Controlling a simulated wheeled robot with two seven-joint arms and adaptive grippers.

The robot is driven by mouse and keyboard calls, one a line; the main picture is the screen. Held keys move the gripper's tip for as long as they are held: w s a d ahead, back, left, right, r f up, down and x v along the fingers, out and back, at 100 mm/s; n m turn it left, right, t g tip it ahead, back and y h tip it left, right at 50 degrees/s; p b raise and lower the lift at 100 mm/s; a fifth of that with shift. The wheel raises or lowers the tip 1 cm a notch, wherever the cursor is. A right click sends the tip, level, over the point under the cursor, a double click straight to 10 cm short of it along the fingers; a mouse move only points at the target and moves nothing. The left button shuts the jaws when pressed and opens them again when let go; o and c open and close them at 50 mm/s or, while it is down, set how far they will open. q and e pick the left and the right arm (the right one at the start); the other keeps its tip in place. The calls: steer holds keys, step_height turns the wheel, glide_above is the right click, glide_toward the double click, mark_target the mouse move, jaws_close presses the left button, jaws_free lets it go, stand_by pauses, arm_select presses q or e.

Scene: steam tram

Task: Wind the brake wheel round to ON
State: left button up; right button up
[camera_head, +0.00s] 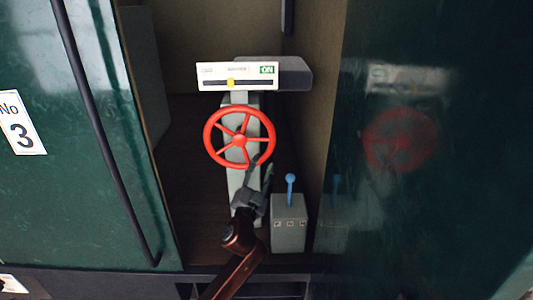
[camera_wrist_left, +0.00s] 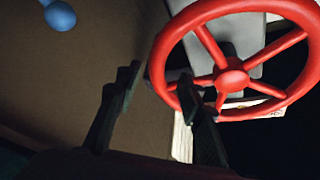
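The red brake wheel (camera_head: 240,141) has several spokes and stands on a grey column (camera_head: 235,185) in the doorway. Above it is a white indicator plate (camera_head: 205,77) with a green ON label (camera_head: 267,69) at its right end. A yellow marker (camera_head: 231,83) sits near the middle of its dark slot. My left gripper (camera_head: 263,168) is at the wheel's lower right rim. In the left wrist view its fingers (camera_wrist_left: 158,82) are apart. One finger overlaps the rim of the wheel (camera_wrist_left: 231,75); the other is outside it. I cannot tell whether they touch. My right gripper is out of view.
A grey box (camera_head: 289,222) with a blue-knobbed lever (camera_head: 290,184) stands close right of my left gripper. A dark green panel with a handrail (camera_head: 105,140) flanks the doorway on the left. A glossy green panel (camera_head: 430,210) on the right reflects the wheel.

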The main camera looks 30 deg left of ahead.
mark_target(266, 156)
arm_select(q)
steer(key=x, duration=0.6)
steer(key=shift+w+a+f+p, duration=0.1)
steer(key=shift+w+p, duration=0.15)
steer(key=shift+p, duration=0.1)
steer(key=shift+c, duration=0.5)
jaws_close()
